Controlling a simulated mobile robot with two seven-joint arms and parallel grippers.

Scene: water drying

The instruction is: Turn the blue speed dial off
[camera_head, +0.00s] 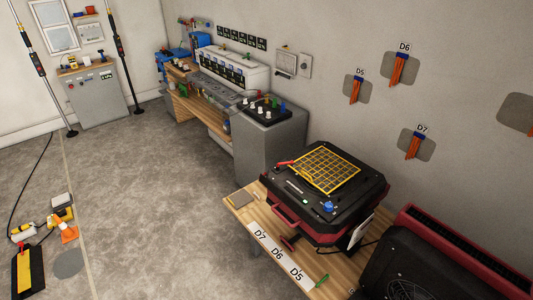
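A small blue dial (328,207) sits on the top of a black and red machine (352,222), near its front right corner. The machine stands on a wooden table (237,203). Which way the dial is turned is too small to tell. A yellow grid (325,170) lies on the machine's top, behind the dial. Neither of my grippers shows in the head view.
A second black and red machine (430,258) is at the lower right. A strip labelled D7, D6, D5 (277,253) and a green item (321,281) lie on the table's front. A grey cabinet (262,145) stands behind. The floor at left-centre (160,200) is mostly clear.

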